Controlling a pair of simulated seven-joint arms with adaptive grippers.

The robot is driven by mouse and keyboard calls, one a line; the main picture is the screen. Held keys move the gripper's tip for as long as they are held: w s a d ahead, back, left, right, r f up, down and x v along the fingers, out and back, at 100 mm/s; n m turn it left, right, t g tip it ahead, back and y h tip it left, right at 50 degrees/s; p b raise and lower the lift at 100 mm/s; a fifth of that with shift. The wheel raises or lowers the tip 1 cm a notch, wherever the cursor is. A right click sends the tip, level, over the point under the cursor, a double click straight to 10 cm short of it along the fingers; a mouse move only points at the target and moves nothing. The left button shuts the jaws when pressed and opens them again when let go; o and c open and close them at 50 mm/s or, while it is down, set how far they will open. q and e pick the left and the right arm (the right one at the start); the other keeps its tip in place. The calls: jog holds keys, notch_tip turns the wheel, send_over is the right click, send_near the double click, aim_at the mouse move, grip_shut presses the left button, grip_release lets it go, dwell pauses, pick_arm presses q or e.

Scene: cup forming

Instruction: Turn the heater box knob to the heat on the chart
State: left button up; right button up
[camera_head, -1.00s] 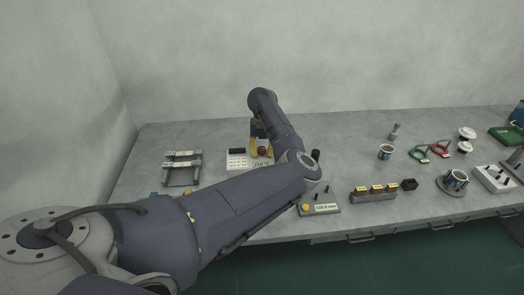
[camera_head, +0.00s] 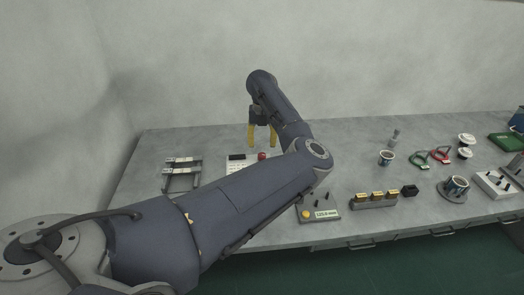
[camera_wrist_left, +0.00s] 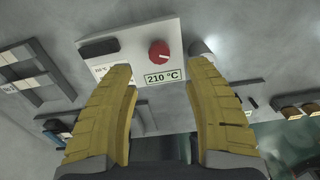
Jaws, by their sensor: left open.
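The white heater box (camera_head: 236,166) stands at the back left of the table, partly hidden by my left arm. It also shows in the left wrist view (camera_wrist_left: 132,50). Its red knob (camera_wrist_left: 159,52) has a pale mark, and the display (camera_wrist_left: 162,77) below it reads 210 °C. The knob shows as a red spot in the head view (camera_head: 262,156). Small printed text (camera_wrist_left: 100,72) on the box is mostly hidden by a finger, so I cannot read a chart. My left gripper (camera_head: 262,143), with yellow fingers, is open, empty and above the box, apart from the knob.
A black block (camera_wrist_left: 99,47) sits on the box. A grey rack (camera_head: 181,175) stands to its left. A panel with a yellow button (camera_head: 306,214) lies at the front. Cups, such as one (camera_head: 386,157), and a holder with several yellow-topped blocks (camera_head: 374,202) stand to the right.

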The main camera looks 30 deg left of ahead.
aim_at(262, 155)
pick_arm(q)
jog(key=shift+r, duration=1.95)
